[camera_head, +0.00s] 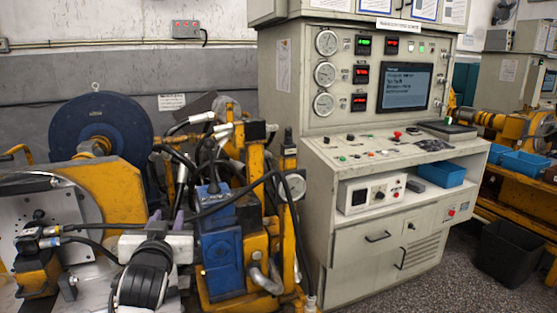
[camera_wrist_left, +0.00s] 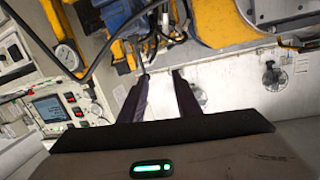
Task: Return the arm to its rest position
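My left gripper (camera_head: 166,217) is in the lower left of the head view, with its black wrist and pale body below two purple-grey fingers. It points toward the blue and yellow hydraulic unit (camera_head: 221,262) and its hoses. In the left wrist view the two dark fingers of the left gripper (camera_wrist_left: 160,76) stand apart with nothing held between them. Hoses and blue and yellow machine parts show beyond the fingertips; I cannot tell the exact distance. My right gripper is in neither view.
A control cabinet (camera_head: 385,165) with gauges and a screen stands right of the hydraulic unit. A large dark blue disc (camera_head: 101,118) and yellow machinery are at the left. Black hoses hang close around the gripper. Speckled floor (camera_head: 440,285) is open at lower right, near a black bin (camera_head: 508,252).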

